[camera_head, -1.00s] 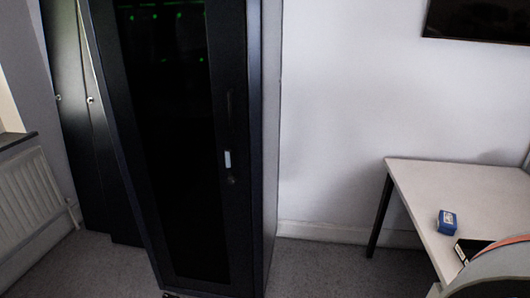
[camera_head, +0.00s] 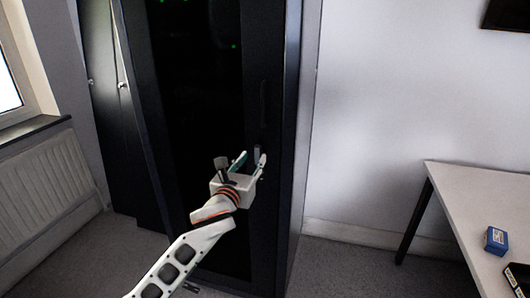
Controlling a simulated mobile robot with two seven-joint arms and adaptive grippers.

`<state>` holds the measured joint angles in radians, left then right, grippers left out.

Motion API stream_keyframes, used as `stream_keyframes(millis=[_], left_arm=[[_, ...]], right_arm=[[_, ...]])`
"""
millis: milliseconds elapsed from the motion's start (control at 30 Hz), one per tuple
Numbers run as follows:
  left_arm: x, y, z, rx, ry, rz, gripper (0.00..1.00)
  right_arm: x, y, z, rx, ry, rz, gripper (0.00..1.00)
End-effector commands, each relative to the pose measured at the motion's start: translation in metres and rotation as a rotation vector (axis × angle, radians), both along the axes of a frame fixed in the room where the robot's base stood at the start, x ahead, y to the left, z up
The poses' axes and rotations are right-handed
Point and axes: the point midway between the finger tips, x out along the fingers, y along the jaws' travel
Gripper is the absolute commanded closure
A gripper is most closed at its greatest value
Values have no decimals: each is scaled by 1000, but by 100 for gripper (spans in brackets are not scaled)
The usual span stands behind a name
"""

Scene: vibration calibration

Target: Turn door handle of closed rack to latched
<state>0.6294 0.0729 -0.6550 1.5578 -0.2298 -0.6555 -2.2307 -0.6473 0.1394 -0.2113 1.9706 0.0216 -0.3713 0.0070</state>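The black rack (camera_head: 291,110) stands in the middle with its dark glass door (camera_head: 205,110) closed. My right gripper is not in view.
A second dark cabinet (camera_head: 99,100) stands to the left, beside a radiator (camera_head: 45,190) under a window. A table (camera_head: 460,195) with a blue box (camera_head: 496,240) is on the right. Grey floor lies open between rack and table.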

Motion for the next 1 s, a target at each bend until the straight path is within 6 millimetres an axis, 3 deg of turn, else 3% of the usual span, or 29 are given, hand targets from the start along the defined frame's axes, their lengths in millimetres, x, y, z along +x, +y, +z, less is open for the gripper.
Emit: stream_keyframes(millis=[200, 400, 767, 900, 1000], left_arm=[[32, -12, -2, -4, 2, -1, 68], [51, -17, -2, -4, 3, 0, 68], [56, -19, 0, -5, 2, -1, 68], [56, -18, 0, -5, 2, -1, 99], [56, -18, 0, -5, 2, -1, 100]], right_arm=[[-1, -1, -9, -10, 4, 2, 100], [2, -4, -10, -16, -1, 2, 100], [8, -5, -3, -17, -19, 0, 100], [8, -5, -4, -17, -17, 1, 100], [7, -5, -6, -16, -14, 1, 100]])
